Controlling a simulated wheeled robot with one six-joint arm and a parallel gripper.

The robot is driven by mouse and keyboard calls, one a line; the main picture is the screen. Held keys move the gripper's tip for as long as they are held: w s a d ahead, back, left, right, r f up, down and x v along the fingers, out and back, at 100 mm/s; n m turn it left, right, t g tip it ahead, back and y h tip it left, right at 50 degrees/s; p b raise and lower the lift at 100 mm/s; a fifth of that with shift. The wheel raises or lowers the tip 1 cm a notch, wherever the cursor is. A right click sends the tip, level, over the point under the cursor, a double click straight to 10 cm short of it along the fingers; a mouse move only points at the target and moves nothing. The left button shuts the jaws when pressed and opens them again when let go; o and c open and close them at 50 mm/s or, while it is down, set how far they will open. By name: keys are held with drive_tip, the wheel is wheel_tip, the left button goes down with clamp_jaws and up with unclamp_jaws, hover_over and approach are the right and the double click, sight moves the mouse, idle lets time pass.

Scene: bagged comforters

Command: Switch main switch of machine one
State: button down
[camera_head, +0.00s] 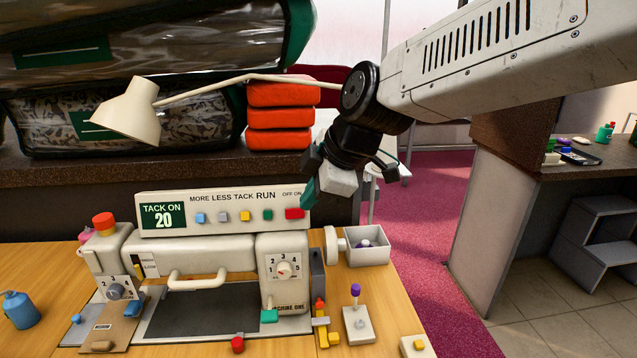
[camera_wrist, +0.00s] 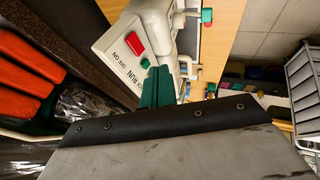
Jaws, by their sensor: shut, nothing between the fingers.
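Machine one (camera_head: 285,245) is a cream sewing machine on a wooden table, with "MACHINE ONE" written low on its right column. Its top panel (camera_head: 180,212) reads "TACK ON 20" and "MORE LESS TACK RUN". The red main switch (camera_head: 295,213) sits at the panel's right end under "OFF ON". It also shows in the wrist view (camera_wrist: 134,43). My gripper (camera_head: 307,198) is shut and empty, its green fingers just above the panel's right end, close to the switch. In the wrist view the fingers (camera_wrist: 157,85) lie beside the panel. I cannot tell whether they touch it.
A cream lamp (camera_head: 130,110) and orange folded stack (camera_head: 280,115) stand on the shelf behind, with bagged comforters (camera_head: 200,120). A small white tray (camera_head: 367,250) and a purple-knobbed lever (camera_head: 356,310) are right of the machine. Open floor (camera_head: 430,200) lies further right.

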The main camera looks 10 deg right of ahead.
sight(296, 215)
drive_tip(key=w+f, duration=0.1)
drive_tip(key=w+a+f, duration=0.1)
drive_tip(key=w+f, duration=0.1)
drive_tip(key=w+a+f, duration=0.1)
drive_tip(key=shift+w+f, duration=0.3)
drive_tip(key=shift+f, duration=0.1)
drive_tip(key=shift+w+a+f, duration=0.1)
drive_tip(key=shift+w, duration=0.35)
drive_tip(key=shift+w+a+f, duration=0.1)
drive_tip(key=shift+w+a, duration=0.05)
drive_tip(key=shift+w, duration=0.05)
drive_tip(key=shift+d, duration=0.2)
drive_tip(key=shift+w+d, duration=0.1)
drive_tip(key=shift+d, duration=0.6)
